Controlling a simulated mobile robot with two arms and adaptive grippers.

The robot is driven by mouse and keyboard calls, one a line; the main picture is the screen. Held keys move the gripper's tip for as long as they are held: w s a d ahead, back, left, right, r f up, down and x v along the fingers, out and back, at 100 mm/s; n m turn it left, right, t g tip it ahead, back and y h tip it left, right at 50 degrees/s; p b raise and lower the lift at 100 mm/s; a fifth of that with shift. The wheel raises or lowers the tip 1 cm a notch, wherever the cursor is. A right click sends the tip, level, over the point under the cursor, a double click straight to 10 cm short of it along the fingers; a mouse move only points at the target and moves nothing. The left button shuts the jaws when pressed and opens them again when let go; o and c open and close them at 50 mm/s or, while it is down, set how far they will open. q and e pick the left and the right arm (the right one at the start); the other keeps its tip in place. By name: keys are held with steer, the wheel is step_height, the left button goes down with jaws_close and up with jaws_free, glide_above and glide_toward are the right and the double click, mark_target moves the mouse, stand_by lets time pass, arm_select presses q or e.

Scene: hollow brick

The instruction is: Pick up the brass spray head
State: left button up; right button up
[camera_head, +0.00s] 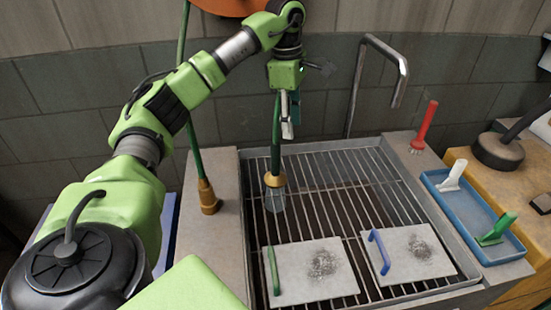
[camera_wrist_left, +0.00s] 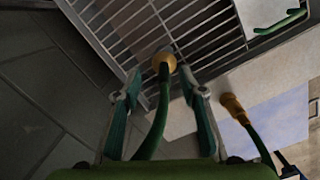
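A spray head with a rounded brass collar (camera_head: 274,180) and a greyish tip hangs on a green hose (camera_head: 277,135) over the grated basin. In the left wrist view its brass collar (camera_wrist_left: 164,63) lies beyond the fingertips. My left gripper (camera_head: 290,115) is above the spray head, pointing down. In the left wrist view my left gripper (camera_wrist_left: 161,92) has its fingers apart, with the hose running between them; neither finger clearly touches it. A second green hose ends in a brass fitting (camera_head: 208,197) on the basin's left ledge. My right gripper is out of view.
The basin has a metal grate (camera_head: 330,195) with two pale plates bearing a green handle (camera_head: 273,270) and a blue handle (camera_head: 380,251). A bent metal pipe (camera_head: 400,85) rises behind. At right are a red brush (camera_head: 425,125) and a blue tray (camera_head: 474,222) holding two tools.

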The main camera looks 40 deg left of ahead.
mark_target(277, 142)
arm_select(q)
steer(key=a, duration=0.1)
steer(key=s+a, duration=0.1)
steer(key=a, duration=0.1)
steer(key=shift+s+r+g+y, duration=0.3)
steer(key=shift+s+y, duration=0.05)
steer(key=shift+y, duration=0.05)
step_height(277, 142, down, 7)
steer(key=shift+a, duration=0.15)
steer(key=shift+f, duration=0.55)
steer(key=f, duration=0.4)
steer(key=shift+s+a+f+p, duration=0.15)
steer(key=shift+a+p, duration=0.05)
steer(key=shift+p, duration=0.2)
steer(key=shift+f, duration=0.4)
jaws_close()
